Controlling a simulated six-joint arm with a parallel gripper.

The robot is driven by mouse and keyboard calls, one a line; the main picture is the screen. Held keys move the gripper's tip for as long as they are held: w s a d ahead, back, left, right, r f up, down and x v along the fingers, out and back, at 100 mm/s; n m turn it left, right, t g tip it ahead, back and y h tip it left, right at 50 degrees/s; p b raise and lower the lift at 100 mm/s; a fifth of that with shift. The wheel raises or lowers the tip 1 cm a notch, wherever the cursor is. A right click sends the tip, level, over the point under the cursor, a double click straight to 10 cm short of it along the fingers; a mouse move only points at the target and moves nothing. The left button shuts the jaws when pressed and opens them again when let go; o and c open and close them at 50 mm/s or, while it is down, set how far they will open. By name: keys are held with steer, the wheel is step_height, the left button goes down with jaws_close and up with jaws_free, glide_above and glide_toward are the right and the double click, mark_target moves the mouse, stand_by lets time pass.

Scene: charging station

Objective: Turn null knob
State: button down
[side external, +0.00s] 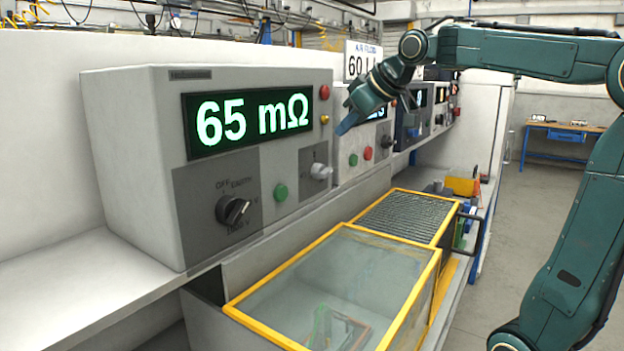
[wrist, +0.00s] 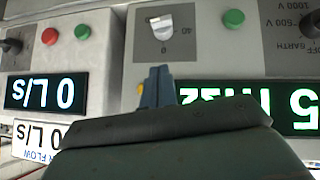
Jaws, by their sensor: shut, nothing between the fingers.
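The null knob is likely the light grey knob (side external: 320,171) on the grey panel at the lower right of the meter's face. The same knob (wrist: 162,27) shows upside down at the top middle of the wrist view, with small scale marks beside it. My gripper (side external: 343,128) is shut and empty, its blue fingertips in front of the panel, above and to the right of the knob. In the wrist view my gripper (wrist: 158,72) points at the knob, with a gap between them. The meter's display (side external: 250,119) reads 65 mΩ.
A black selector knob (side external: 234,210) and a green button (side external: 281,192) sit on the same meter. A second instrument with a red button (side external: 368,153) stands to its right. A yellow-framed clear box (side external: 335,285) stands in front, below the meter.

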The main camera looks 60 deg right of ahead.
mark_target(325, 167)
steer(key=x, duration=0.4)
steer(key=s+f+x, duration=0.1)
steer(key=x, duration=0.1)
steer(key=shift+w+d+f, duration=0.15)
steer(key=shift+w+f, duration=0.1)
steer(key=shift+f, duration=0.05)
steer(key=shift+d+f, duration=0.15)
steer(key=shift+f, duration=0.7)
steer(key=shift+d+f, duration=0.1)
steer(key=shift+f, duration=0.05)
